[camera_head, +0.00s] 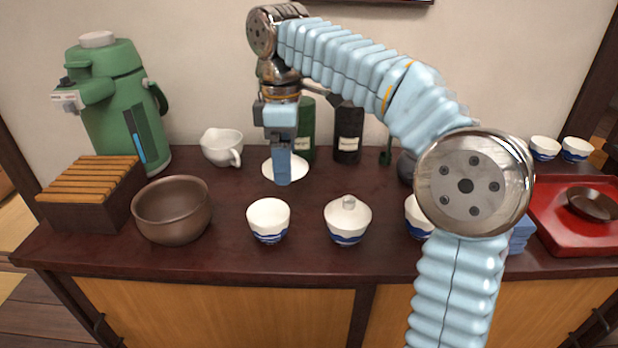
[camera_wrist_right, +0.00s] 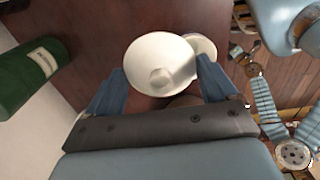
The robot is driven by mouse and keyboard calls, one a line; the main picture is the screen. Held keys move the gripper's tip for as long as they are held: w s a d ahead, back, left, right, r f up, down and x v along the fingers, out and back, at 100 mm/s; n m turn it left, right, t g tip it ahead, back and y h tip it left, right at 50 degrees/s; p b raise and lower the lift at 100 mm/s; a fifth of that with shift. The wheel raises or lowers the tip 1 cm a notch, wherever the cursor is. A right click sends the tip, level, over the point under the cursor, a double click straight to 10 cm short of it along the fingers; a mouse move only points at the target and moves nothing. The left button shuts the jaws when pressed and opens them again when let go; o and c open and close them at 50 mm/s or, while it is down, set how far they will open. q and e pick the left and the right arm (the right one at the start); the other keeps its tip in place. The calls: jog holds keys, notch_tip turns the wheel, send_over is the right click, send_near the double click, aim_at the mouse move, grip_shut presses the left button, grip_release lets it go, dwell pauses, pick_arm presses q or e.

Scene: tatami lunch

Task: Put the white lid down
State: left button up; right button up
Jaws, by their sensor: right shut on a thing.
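The white lid (camera_head: 269,168) shows in the head view behind the front row of cups, partly hidden by the fingers of my right gripper (camera_head: 283,180). In the right wrist view the lid (camera_wrist_right: 142,57) is a round white disc with a small knob, between the fingertips of the right gripper (camera_wrist_right: 162,85). The gripper is shut on it. I cannot tell whether its rim touches the counter. An open white cup with a blue base (camera_head: 268,221) stands in front of it. My left gripper is not in view.
A lidded cup (camera_head: 347,222) stands to the right of the open cup. A brown bowl (camera_head: 172,216) and white pouring cup (camera_head: 222,149) are to the left. Green (camera_head: 306,130) and black (camera_head: 348,134) canisters stand close behind the lid. The dark counter (camera_head: 310,208) is bare between the cups.

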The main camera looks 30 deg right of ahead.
jog(key=w+d+f, duration=0.2)
jog(key=w+d, duration=0.1)
jog(key=d, duration=0.1)
send_over(308, 187)
jog(key=s+a, duration=0.1)
jog(key=f, duration=0.4)
jog(key=shift+a+f, duration=0.2)
jog(key=shift+f, duration=0.15)
jog(key=shift+d+f, duration=0.2)
jog(key=shift+f, duration=0.05)
jog(key=f, duration=0.2)
jog(key=w+d+f, duration=0.1)
jog(key=f, duration=0.1)
jog(key=shift+f, duration=0.25)
jog(key=shift+f+b, duration=0.15)
jog(key=shift+b, duration=0.15)
jog(key=o, duration=1.1)
notch_tip(308, 187, up, 12)
jog(key=p, duration=0.3)
jog(key=shift+r, duration=0.2)
